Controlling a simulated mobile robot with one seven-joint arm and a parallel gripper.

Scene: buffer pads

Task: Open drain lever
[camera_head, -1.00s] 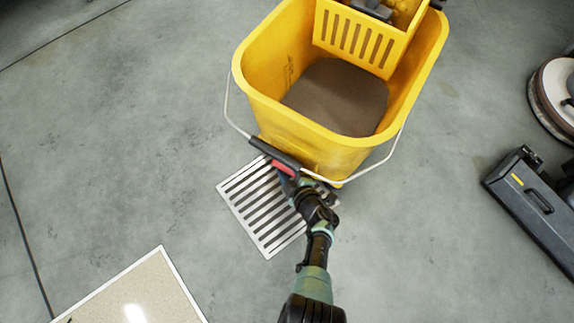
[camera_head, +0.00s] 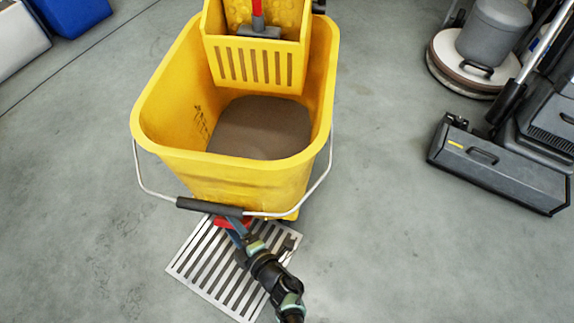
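A yellow mop bucket (camera_head: 235,182) with brown dirty water (camera_head: 262,128) stands on the floor. Its wire handle with a dark grip (camera_head: 209,206) hangs across the front. A red part (camera_head: 226,222), which looks like the drain lever, shows just below the grip, low on the bucket's front. My gripper (camera_head: 236,229) is at this red part, over a metal floor grate (camera_head: 205,262). The grip and bucket partly hide the contact. I cannot tell whether the fingers are closed on the red part.
A yellow wringer (camera_head: 255,62) with a red-handled tool sits in the bucket's far end. A round floor machine (camera_head: 470,60) and a black floor machine (camera_head: 500,165) stand at right. Blue (camera_head: 75,15) and white (camera_head: 18,40) containers are at top left. Open floor surrounds the bucket.

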